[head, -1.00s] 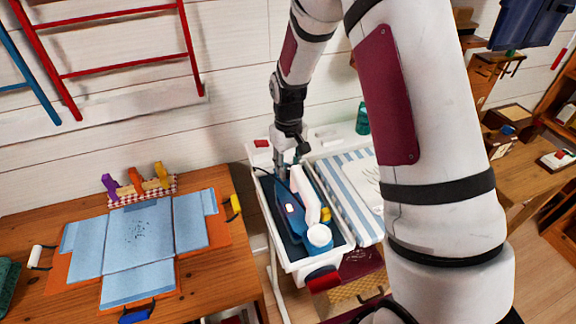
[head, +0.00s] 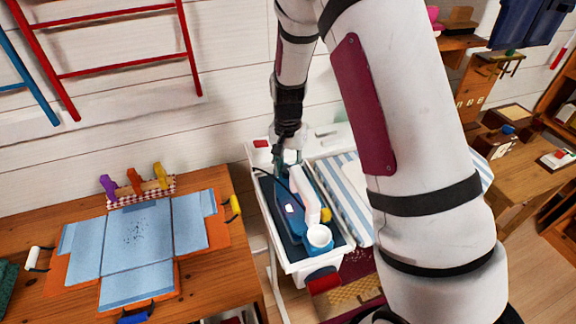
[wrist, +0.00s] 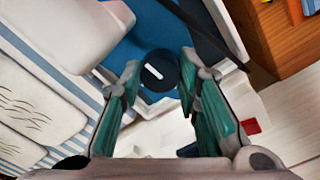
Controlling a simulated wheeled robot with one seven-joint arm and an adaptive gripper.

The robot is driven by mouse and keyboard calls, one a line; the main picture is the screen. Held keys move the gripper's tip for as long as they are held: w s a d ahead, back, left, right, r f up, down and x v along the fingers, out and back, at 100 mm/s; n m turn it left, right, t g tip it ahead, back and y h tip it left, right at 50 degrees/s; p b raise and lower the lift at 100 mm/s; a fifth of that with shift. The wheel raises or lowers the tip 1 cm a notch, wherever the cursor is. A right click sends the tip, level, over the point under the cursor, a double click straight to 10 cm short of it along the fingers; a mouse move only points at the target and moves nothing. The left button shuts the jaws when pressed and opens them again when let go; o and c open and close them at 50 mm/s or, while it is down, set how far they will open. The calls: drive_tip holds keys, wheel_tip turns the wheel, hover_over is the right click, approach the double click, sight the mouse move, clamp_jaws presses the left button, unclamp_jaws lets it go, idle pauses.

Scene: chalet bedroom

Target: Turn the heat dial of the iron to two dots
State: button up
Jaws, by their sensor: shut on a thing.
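The iron (head: 291,209), blue with a white handle (head: 309,200), lies in a white-rimmed tray in the head view. In the wrist view its blue body (wrist: 141,45) and pale handle (wrist: 80,32) fill the top. The heat dial (wrist: 158,72) is a dark round knob with a short, slightly slanted white mark. My gripper (wrist: 159,80) has its green fingers on either side of the dial and is shut on it. In the head view my gripper (head: 291,158) is at the far end of the iron. Any dots around the dial are too small or hidden to read.
The white tray (head: 257,200) surrounds the iron closely. A dark cord (wrist: 200,32) runs near the fingers. A striped cloth (head: 342,195) lies to the right. A wooden table (head: 235,285) with blue folded cloth (head: 140,240) stands left.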

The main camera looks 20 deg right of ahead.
drive_tip(key=shift+m, duration=0.7)
drive_tip(key=o, duration=0.9)
wheel_tip(320, 180, up, 12)
idle(0.4)
